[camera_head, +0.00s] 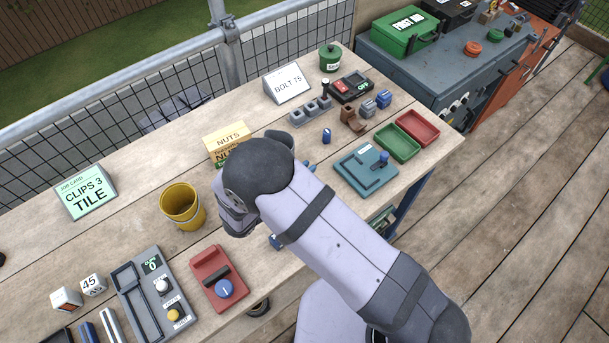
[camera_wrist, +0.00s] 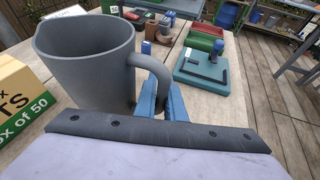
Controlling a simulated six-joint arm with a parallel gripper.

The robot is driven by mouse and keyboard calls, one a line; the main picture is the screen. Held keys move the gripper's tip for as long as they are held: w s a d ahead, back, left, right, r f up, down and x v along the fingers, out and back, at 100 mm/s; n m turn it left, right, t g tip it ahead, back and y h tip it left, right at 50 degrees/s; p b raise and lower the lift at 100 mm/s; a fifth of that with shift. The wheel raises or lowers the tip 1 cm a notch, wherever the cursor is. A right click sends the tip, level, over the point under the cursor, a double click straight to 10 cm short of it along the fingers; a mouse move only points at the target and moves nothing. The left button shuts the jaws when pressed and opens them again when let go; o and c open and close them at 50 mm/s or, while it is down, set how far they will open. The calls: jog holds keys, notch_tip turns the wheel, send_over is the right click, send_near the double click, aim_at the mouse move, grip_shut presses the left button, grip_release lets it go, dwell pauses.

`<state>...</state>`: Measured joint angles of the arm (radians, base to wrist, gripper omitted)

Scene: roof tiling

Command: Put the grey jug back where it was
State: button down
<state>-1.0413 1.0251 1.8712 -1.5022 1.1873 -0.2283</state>
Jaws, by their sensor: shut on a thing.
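The grey jug (camera_wrist: 88,72) fills the left of the wrist view, upright, with its open rim up and its handle on the right. My gripper (camera_wrist: 162,98) has its blue fingers shut on the jug's handle. I cannot tell whether the jug's base touches the bench, as its lower part is hidden behind my wrist. In the head view my arm hides most of the jug and the gripper, over the middle of the wooden bench (camera_head: 135,215).
A yellow NUTS box (camera_head: 226,140) stands close left of the jug. A yellow bucket (camera_head: 182,205) is farther left. A teal fixture (camera_head: 365,172), a green tray (camera_head: 397,143) and a red tray (camera_head: 418,128) lie to the right. A small blue piece (camera_head: 326,136) stands behind.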

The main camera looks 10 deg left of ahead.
jog(key=shift+f+p, duration=0.4)
jog(key=shift+f, duration=1.35)
jog(key=shift+f, duration=0.1)
jog(key=shift+f, duration=0.1)
jog(key=c, duration=1.8)
grip_release()
jog(key=shift+c, duration=0.2)
jog(key=shift+r, duration=0.25)
jog(key=b+v, duration=0.4)
jog(key=v, duration=0.6)
jog(key=shift+s+a, duration=0.2)
jog(key=shift+s, duration=0.15)
jog(key=shift+s+a+r, duration=0.25)
jog(key=shift+s+r, duration=0.1)
jog(key=shift+s, duration=0.15)
